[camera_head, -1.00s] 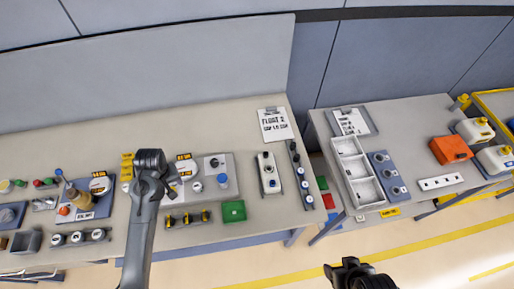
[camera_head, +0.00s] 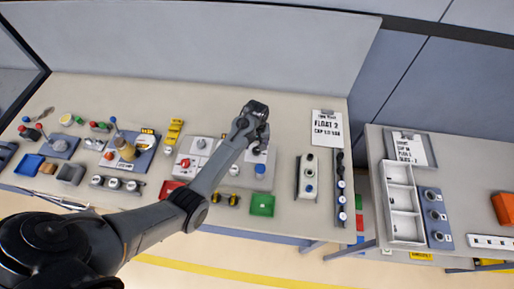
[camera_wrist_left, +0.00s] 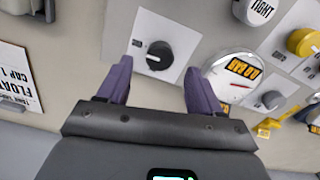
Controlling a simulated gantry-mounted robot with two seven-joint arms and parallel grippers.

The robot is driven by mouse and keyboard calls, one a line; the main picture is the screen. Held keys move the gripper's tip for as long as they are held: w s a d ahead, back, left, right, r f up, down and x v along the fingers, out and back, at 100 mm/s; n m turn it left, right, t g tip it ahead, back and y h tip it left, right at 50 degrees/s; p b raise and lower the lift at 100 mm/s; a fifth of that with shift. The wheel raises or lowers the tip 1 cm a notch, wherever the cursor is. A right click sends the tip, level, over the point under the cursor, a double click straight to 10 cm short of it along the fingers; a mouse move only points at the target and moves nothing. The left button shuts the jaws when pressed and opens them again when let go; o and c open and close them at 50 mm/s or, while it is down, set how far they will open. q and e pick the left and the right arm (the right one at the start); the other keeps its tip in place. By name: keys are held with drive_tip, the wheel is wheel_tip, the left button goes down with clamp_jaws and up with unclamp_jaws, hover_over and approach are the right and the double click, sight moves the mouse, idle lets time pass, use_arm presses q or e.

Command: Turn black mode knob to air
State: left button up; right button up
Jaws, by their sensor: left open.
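The black mode knob (camera_wrist_left: 159,55) sits on a pale square plate (camera_wrist_left: 178,30), with small markings too blurred to read. In the left wrist view my left gripper (camera_wrist_left: 158,84) is open, its two purple-grey fingers apart at the lower left and lower right of the plate. The knob lies ahead between the fingers' lines, and nothing is held. In the head view the left gripper (camera_head: 256,128) hangs over the right end of the grey panel (camera_head: 237,178) and hides the knob. My right gripper is not in view.
A round gauge (camera_wrist_left: 233,78) is close to the right finger. A white knob marked TIGHT (camera_wrist_left: 257,10) and a yellow knob (camera_wrist_left: 303,42) are further right.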

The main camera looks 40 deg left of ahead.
sight(256, 150)
use_arm(q)
drive_tip(key=shift+f, duration=1.95)
drive_tip(key=c, duration=1.1)
drive_tip(key=shift+o, duration=0.2)
